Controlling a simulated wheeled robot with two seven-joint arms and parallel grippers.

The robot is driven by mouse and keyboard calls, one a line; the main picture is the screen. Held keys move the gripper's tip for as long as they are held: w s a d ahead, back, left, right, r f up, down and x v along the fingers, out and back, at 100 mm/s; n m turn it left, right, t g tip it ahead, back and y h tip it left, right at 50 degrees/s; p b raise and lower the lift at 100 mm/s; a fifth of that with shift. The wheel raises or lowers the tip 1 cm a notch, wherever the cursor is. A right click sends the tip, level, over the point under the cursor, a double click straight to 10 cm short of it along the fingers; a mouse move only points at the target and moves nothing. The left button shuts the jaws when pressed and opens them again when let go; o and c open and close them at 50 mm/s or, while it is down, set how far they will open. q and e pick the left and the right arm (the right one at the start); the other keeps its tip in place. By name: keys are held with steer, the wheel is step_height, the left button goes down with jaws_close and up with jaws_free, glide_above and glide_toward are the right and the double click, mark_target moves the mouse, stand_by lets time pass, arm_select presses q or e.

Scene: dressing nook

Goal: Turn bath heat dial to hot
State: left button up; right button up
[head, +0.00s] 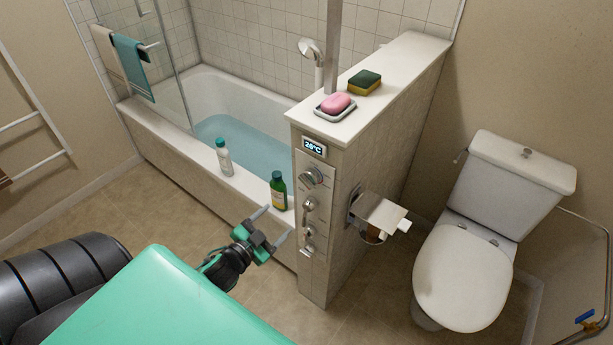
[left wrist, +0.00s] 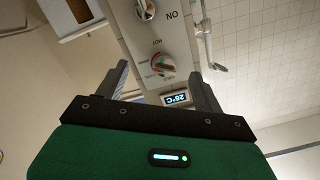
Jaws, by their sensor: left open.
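The bath heat dial appears to be the top round dial (head: 312,177) on the narrow front panel (head: 315,265) of the tiled half-wall, just below a small lit display (head: 314,147) in °C, its digits hard to read. In the left wrist view, the dial (left wrist: 163,65) has coloured marks around it and sits between my open fingers, beyond their tips; the display (left wrist: 177,99) is close to it. In the head view, my left gripper (head: 274,224) is open and empty, in front of the tub, left of the panel and lower than the dial. My right gripper is not in view.
More controls (head: 309,204) sit below the dial. A green bottle (head: 278,190) and white bottle (head: 224,157) stand on the tub rim (head: 250,187) near my left gripper. A toilet-paper holder (head: 378,213) juts from the wall's right side. Soap (head: 335,103) and sponge (head: 364,82) lie on top.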

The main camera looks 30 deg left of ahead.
arm_select(q)
steer(key=t, duration=0.1)
glide_toward(304, 183)
steer(key=s, duration=0.3)
steer(key=shift+m, duration=0.3)
steer(key=w+p, duration=0.1)
steer(key=w, duration=0.3)
steer(key=w+p, duration=0.1)
steer(key=w, duration=0.3)
steer(key=w+p, duration=0.1)
steer(key=w, duration=0.3)
steer(key=shift+w+d+r+p, duration=0.1)
steer(key=shift+w+d+p, duration=0.2)
steer(key=shift+p, duration=0.1)
steer(key=shift+w+h, duration=0.4)
steer(key=shift+w, duration=0.35)
steer(key=c, duration=1)
